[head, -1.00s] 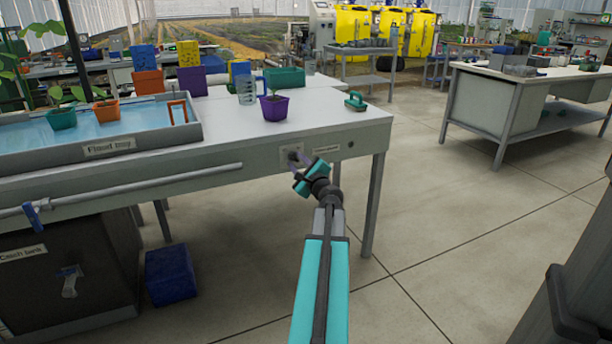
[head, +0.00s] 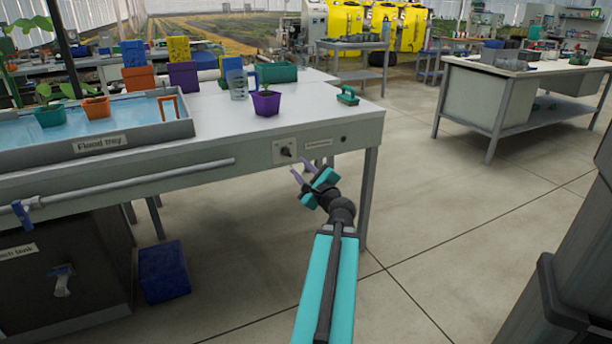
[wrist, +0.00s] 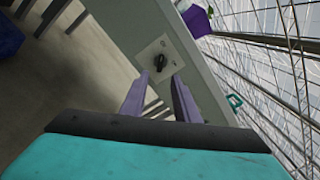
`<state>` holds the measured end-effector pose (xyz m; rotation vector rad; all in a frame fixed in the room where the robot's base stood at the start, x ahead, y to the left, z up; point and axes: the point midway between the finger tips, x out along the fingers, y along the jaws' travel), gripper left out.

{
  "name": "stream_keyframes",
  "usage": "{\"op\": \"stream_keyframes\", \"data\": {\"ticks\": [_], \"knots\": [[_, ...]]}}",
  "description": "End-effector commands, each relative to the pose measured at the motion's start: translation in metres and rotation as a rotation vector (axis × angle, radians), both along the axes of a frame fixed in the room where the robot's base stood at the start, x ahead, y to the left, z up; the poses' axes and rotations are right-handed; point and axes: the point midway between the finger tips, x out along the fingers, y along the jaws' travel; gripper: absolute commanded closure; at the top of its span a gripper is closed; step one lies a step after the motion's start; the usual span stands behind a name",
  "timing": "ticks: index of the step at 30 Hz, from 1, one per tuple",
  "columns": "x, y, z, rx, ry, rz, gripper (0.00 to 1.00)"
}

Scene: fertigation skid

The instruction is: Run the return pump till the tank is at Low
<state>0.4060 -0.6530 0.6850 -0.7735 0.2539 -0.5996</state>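A pale switch plate with a dark rotary knob (head: 286,152) is on the bench's front panel, left of a small label. The knob (wrist: 160,62) also shows in the wrist view, just beyond my fingertips. My gripper (head: 301,170) is open and empty, a little below and right of the knob, and apart from it. In the wrist view its two purple fingers (wrist: 158,88) stand apart with nothing between them. The flood tray (head: 90,138) holds blue water on the bench top. A dark tank (head: 80,270) with a tap handle (head: 62,281) stands below the bench.
A purple pot (head: 266,102), a clear jug (head: 237,84) and a green-handled tool (head: 347,95) stand on the bench top. A pipe (head: 150,176) runs along the bench front. A blue box (head: 164,270) sits on the floor. The floor to the right is open.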

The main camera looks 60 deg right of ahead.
Motion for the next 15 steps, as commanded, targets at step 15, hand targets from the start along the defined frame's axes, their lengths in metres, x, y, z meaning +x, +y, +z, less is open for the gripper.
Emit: {"op": "stream_keyframes", "data": {"ticks": [15], "knots": [[-0.0084,0.0063,-0.002,-0.004,-0.003,0.009,0.72]]}}
